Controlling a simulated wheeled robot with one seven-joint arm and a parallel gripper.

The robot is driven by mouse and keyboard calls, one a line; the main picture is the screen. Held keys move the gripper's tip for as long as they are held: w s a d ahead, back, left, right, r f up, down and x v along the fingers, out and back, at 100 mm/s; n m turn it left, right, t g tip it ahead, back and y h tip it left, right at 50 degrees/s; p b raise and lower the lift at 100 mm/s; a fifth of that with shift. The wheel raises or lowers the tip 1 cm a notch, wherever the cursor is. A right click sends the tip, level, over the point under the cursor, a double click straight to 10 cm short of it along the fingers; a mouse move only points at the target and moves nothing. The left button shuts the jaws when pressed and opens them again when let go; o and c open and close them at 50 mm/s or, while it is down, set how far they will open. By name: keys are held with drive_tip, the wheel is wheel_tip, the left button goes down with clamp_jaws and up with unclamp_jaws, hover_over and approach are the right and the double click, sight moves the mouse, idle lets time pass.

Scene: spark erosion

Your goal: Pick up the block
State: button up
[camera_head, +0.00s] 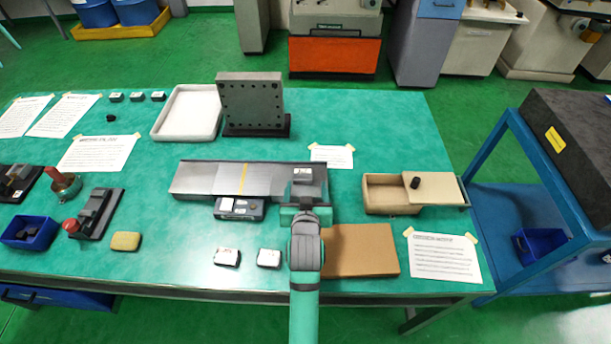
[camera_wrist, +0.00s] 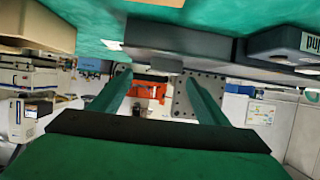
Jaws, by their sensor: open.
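A small dark block with a pale top (camera_head: 303,174) sits on the long grey steel bar (camera_head: 205,178), near its right end. In the wrist view, which is upside down, a grey block (camera_wrist: 155,63) shows against the bar (camera_wrist: 180,36), ahead of the fingers. My gripper (camera_head: 304,192) is open, at the near side of this block. In the wrist view its two green fingers (camera_wrist: 158,82) stand apart with nothing clearly gripped between them. Two similar blocks lie on the near table, one left (camera_head: 227,257) and one right (camera_head: 269,258).
A dark control box (camera_head: 239,208) stands before the bar. An upright drilled plate (camera_head: 250,103) and white tray (camera_head: 187,112) stand behind it. A brown board (camera_head: 362,250) and a wooden box with a lid (camera_head: 392,196) lie right. Several small blocks sit far left.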

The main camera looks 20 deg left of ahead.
sight(303, 173)
drive_tip(key=shift+w+a+f, duration=0.15)
drive_tip(key=shift+w+a, duration=0.15)
drive_tip(key=shift+a, duration=0.25)
drive_tip(key=shift+r+x, duration=0.2)
drive_tip(key=shift+x, duration=2.3)
drive_tip(key=shift+w+a, duration=0.1)
drive_tip(key=shift+a, duration=0.05)
drive_tip(key=shift+r, duration=0.1)
drive_tip(key=c, duration=1.7)
